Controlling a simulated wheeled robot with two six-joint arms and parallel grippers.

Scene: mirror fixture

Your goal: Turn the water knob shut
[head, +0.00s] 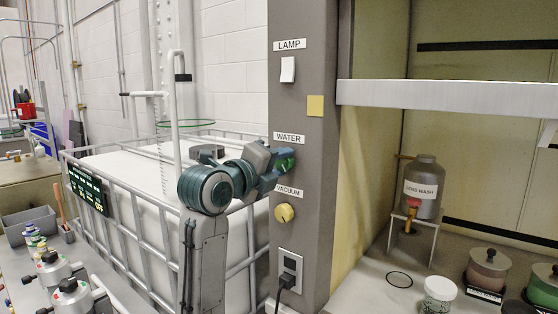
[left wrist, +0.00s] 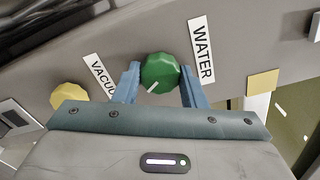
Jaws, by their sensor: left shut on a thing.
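The green water knob (head: 289,165) is on the grey post, just below the WATER label (head: 289,138). In the left wrist view the water knob (left wrist: 160,72) shows a short white mark on its face, pointing to the lower left of that picture. My left gripper (head: 282,170) reaches the knob from the left. In the left wrist view its two blue fingers (left wrist: 160,82) lie on either side of the knob, shut on it. The gripper partly hides the knob in the head view. My right gripper is in neither view.
A yellow vacuum knob (head: 284,213) is below the water knob, under the VACUUM label (head: 289,191). A white lamp switch (head: 288,69) is higher on the post, and a socket with a plug (head: 290,268) is lower. A caged white tank (head: 130,165) stands behind my left arm.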

